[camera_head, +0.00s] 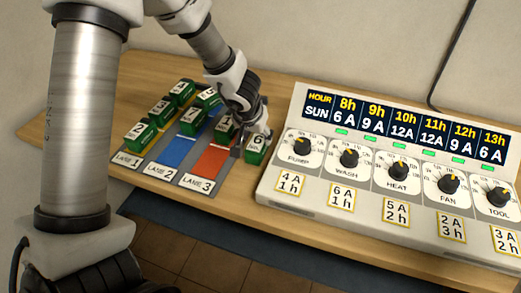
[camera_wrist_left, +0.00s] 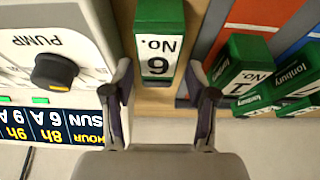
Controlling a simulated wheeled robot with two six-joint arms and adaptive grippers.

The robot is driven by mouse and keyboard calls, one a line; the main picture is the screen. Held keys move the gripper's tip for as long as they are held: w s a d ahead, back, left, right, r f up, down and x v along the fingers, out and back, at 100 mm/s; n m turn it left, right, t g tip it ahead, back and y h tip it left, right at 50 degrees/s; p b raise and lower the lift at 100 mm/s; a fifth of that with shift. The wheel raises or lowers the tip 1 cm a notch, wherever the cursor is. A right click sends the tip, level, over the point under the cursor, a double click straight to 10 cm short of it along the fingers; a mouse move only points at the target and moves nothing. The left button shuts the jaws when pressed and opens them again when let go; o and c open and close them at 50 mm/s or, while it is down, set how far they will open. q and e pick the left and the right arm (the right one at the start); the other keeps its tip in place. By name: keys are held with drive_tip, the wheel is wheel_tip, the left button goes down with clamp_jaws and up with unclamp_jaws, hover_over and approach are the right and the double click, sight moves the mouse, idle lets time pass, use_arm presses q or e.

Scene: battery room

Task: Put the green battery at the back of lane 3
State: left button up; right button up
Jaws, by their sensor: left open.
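A green battery with a white label reading 6 (camera_head: 254,157) stands just right of lane 3, beside the control panel. It also shows in the left wrist view (camera_wrist_left: 160,14), between the finger lines. My left gripper (camera_head: 251,138) is open and low at this battery, one finger to each side; whether they touch it I cannot tell. In the left wrist view my left gripper (camera_wrist_left: 160,92) shows a wide gap. Lane 3 has a red strip (camera_head: 211,159) with its front bare. Battery 1 (camera_head: 223,131) stands farther back, partly hidden by my gripper. My right gripper is not in view.
Lane 1 holds several green batteries (camera_head: 138,134). Lane 2, with a blue strip (camera_head: 176,151), has a battery (camera_head: 207,98) at its back. The control panel (camera_head: 330,187) stands close to the right of battery 6. Open table (camera_head: 150,66) lies behind the lanes.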

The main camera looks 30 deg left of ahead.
sight(258, 141)
use_arm(q)
drive_tip(key=b+x, duration=0.2)
drive_tip(key=x, duration=0.1)
drive_tip(key=b+x, duration=0.1)
drive_tip(key=shift+s+d+f, duration=0.15)
drive_tip(key=shift+s+f, duration=0.15)
drive_tip(key=shift+w+f, duration=0.15)
drive_tip(key=shift+w, duration=0.15)
drive_tip(key=shift+s, duration=0.2)
drive_tip(key=c, duration=1.1)
drive_tip(key=shift+w, duration=0.15)
